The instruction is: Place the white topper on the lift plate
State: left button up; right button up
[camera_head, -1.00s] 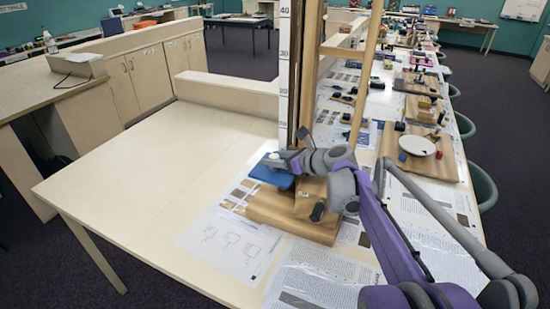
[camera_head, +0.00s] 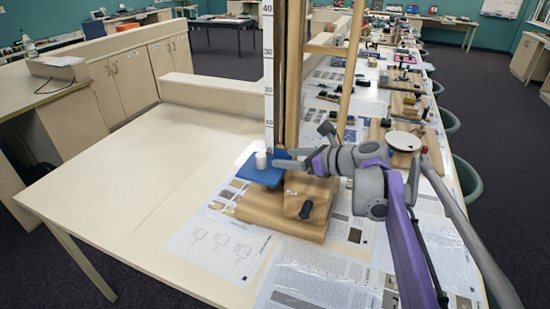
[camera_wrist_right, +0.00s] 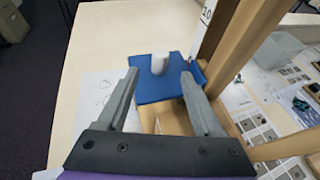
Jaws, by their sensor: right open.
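The white topper (camera_head: 261,160) stands upright on the blue lift plate (camera_head: 262,174) in the head view. In the right wrist view, the white topper (camera_wrist_right: 159,63) stands on the blue lift plate (camera_wrist_right: 163,88) near its far edge. My right gripper (camera_head: 293,160) is just to the right of the topper, apart from it. In the right wrist view its two fingers (camera_wrist_right: 160,76) are spread wide with nothing held between them. My left gripper is not in view.
A tall measuring scale (camera_head: 268,70) and wooden posts rise just behind the plate. A wooden base (camera_head: 270,215) is under it. Printed sheets (camera_head: 222,245) lie on the table. The table's left part (camera_head: 130,185) is clear. A white disc (camera_head: 403,141) lies farther right.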

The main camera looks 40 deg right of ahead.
jog(key=shift+v, duration=0.9)
jog(key=s+a+f+n+g, duration=0.2)
jog(key=s+a+f+n, duration=0.1)
jog(key=a+f+n, duration=0.3)
jog(key=s+a+f+n+g, duration=0.3)
jog(key=a+f+n, duration=0.4)
jog(key=a+n, duration=0.3)
jog(key=s+a+f+n+g, duration=0.2)
jog(key=s+a+f+n, duration=0.1)
jog(key=a+f+n, duration=0.3)
jog(key=shift+a+f+n+g, duration=0.1)
jog(key=shift+a+n+g, duration=0.05)
jog(key=shift+a+n, duration=0.4)
jog(key=shift+a+f+n+g, duration=0.15)
jog(key=shift+a+n, duration=0.4)
jog(key=shift+a, duration=0.05)
jog(key=s+a+f+n+h, duration=0.2)
jog(key=s+f+n, duration=0.2)
jog(key=n, duration=0.6)
jog(key=shift+s+f, duration=0.3)
jog(key=shift+a, duration=0.1)
